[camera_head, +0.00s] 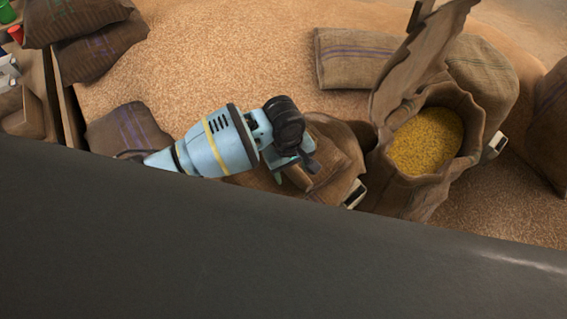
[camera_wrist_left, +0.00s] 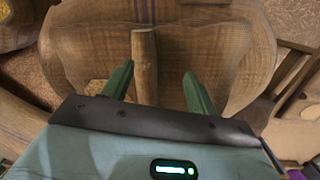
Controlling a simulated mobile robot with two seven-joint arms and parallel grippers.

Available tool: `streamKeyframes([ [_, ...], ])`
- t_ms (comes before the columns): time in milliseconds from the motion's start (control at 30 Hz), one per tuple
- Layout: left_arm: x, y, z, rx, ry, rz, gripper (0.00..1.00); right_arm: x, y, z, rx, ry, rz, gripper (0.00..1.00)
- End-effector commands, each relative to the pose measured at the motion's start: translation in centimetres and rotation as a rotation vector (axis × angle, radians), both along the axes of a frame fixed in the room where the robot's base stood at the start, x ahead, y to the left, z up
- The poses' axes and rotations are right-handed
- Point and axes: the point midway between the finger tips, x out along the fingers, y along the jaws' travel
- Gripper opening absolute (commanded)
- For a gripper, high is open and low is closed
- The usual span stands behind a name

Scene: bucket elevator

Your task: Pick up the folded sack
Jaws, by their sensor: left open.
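My left gripper (camera_head: 300,162) reaches in from the left, pointing down over a brown folded-looking sack (camera_head: 338,158) beside the open grain sack. In the left wrist view my left gripper (camera_wrist_left: 158,88) has its two green fingers apart. A narrow upright brown fold (camera_wrist_left: 145,65) shows between them, closer to the left finger. Behind it is a wide woven sack surface (camera_wrist_left: 228,45) with dark stripes at the top. I cannot tell whether either finger touches the fold. The sack's lower part is hidden by the gripper. My right gripper is not in view.
An open sack of yellow grain (camera_head: 425,142) stands just right, its tall flap (camera_head: 412,60) raised. Closed sacks lie at the back (camera_head: 352,72) and left (camera_head: 130,128). Loose grain (camera_head: 215,55) covers the floor. A dark surface (camera_head: 200,250) fills the lower head view.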

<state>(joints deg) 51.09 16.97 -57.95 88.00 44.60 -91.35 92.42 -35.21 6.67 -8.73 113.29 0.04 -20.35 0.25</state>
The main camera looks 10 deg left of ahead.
Motion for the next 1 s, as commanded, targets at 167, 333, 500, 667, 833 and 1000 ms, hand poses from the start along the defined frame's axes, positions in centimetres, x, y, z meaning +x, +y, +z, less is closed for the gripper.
streamKeyframes([
  [167,4.0,2.3,2.0,0.083,-0.006,0.171,0.58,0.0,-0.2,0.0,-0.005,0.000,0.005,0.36],
  [333,5.4,3.2,2.8,0.111,-0.009,0.248,0.58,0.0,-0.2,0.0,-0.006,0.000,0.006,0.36],
  [500,5.5,3.3,2.8,0.114,-0.007,0.258,0.58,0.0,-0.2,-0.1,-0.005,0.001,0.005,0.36],
  [667,5.5,3.3,1.6,0.115,-0.005,0.256,0.58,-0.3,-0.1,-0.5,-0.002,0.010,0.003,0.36],
  [833,5.5,3.3,0.1,0.114,-0.006,0.255,0.58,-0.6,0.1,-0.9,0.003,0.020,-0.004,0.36],
  [1000,5.6,3.3,-0.2,0.114,-0.007,0.255,0.58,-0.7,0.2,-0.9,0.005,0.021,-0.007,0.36],
])
